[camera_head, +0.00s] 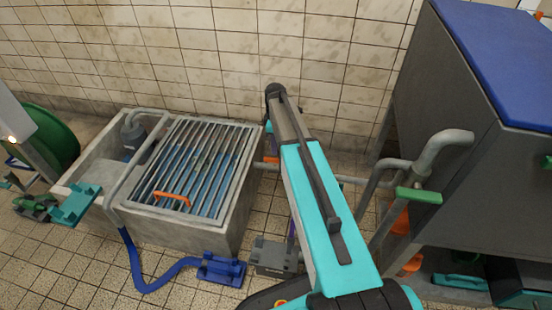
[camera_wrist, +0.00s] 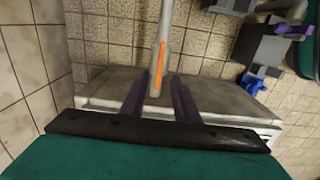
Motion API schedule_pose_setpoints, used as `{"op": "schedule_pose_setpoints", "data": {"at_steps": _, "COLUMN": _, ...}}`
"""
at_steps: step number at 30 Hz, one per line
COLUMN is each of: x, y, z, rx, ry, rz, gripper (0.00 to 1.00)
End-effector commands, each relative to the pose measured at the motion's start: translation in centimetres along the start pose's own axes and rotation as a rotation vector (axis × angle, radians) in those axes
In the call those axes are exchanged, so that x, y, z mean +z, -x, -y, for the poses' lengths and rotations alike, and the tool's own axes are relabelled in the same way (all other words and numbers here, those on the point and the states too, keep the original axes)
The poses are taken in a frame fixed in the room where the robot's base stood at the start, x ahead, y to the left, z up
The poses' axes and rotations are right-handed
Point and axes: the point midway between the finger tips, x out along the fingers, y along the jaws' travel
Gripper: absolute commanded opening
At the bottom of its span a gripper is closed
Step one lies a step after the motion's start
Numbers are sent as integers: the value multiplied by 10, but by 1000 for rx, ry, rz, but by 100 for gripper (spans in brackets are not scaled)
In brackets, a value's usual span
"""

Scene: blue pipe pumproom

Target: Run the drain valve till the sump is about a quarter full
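The concrete sump (camera_head: 222,237) stands at the left of the head view under a barred grate (camera_head: 237,150). Blue water shows between the bars, but its depth is hard to tell. An orange handle (camera_head: 172,198) lies on the grate. A grey pipe (camera_head: 350,180) runs right from the sump, with an orange piece (camera_head: 271,160) partly hidden by my arm. In the wrist view, an orange lever (camera_wrist: 161,62) lies along a grey pipe (camera_wrist: 166,22). My gripper (camera_wrist: 165,78) is open, its dark fingers either side of the pipe, apparently not clamped on it.
A large grey tank (camera_head: 455,130) with a blue top stands at the right. A bent pipe with a green lever (camera_head: 419,195) is in front of it. A blue hose (camera_head: 150,285) crosses the floor to a blue fitting (camera_head: 222,270). A green reel (camera_head: 50,137) stands far left.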

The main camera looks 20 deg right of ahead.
Motion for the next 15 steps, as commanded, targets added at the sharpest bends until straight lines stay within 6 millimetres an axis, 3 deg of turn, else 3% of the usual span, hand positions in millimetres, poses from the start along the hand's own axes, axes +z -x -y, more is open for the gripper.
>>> {"op": "schedule_pose_setpoints", "data": {"at_steps": 6, "x": 0, "y": -35, "z": 0, "rx": -1, "ry": 0, "rz": 0, "gripper": 28}}
{"op": "schedule_pose_setpoints", "data": {"at_steps": 15, "x": 0, "y": -68, "z": 0, "rx": 0, "ry": 0, "rz": 0, "gripper": 28}}
